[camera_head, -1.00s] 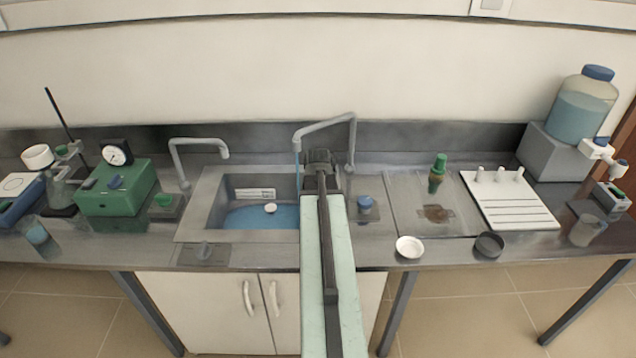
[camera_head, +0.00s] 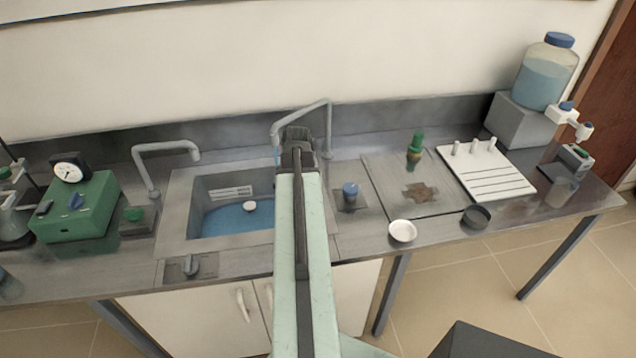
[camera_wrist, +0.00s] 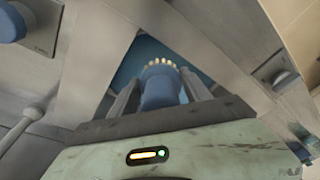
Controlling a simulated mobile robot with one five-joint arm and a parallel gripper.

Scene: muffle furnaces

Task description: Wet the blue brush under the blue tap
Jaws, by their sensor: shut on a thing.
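The blue brush (camera_wrist: 160,88) is between the fingers of my gripper (camera_wrist: 158,100) in the wrist view, its pale bristle tufts pointing away over the sink. In the head view my gripper (camera_head: 298,135) is by the right tap, and my arm hides the brush. The right grey tap (camera_head: 302,117) has a thin blue stream at its spout, left of my gripper. A blue knob (camera_head: 350,190) stands on a plate right of the sink. I cannot tell whether the bristles touch the stream. The sink (camera_head: 180,215) holds blue water (camera_head: 235,220).
A tray (camera_head: 385,185) with a brown stain, a white dish (camera_head: 402,231) and a dark dish (camera_head: 476,216) are on the right.

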